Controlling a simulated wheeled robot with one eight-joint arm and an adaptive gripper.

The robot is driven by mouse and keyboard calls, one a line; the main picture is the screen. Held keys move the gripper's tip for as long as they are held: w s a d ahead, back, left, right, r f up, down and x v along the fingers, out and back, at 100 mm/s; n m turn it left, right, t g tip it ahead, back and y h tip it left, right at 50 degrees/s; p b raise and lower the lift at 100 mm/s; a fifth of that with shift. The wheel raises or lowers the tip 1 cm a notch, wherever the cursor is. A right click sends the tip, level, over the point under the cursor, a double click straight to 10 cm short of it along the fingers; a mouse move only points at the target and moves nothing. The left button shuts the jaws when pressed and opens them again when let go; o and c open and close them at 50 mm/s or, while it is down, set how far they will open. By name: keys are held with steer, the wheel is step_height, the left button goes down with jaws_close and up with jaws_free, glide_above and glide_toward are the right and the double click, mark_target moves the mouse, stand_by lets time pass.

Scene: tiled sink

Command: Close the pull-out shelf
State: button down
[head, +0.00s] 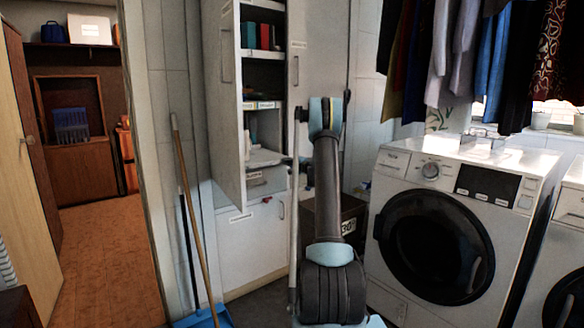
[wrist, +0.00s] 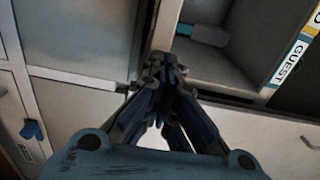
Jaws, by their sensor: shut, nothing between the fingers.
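A tall white cabinet (head: 293,75) stands open in the head view. A pale flat board (head: 265,158) low in its opening looks like the pull-out shelf. How far out it sits is hard to tell. My gripper (wrist: 165,66) is shut and empty in the wrist view, with its fingertips close together at the edge of an open compartment (wrist: 225,72). Whether the tips touch that edge cannot be told. In the head view my arm rises in front of the cabinet's right side, and my fingers cannot be made out.
The cabinet's open door (head: 225,95) stands to the left of the shelves. A broom (head: 192,215) and blue dustpan (head: 205,318) are at lower left. A dark box (head: 350,218) sits behind my arm. A washing machine (head: 440,225) stands at right, with clothes hanging above.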

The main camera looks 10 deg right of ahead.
mark_target(272, 155)
steer(key=x, duration=1.4)
steer(key=shift+w, duration=0.25)
steer(key=shift+w+a, duration=0.1)
steer(key=shift+w, duration=0.05)
steer(key=shift+r, duration=0.15)
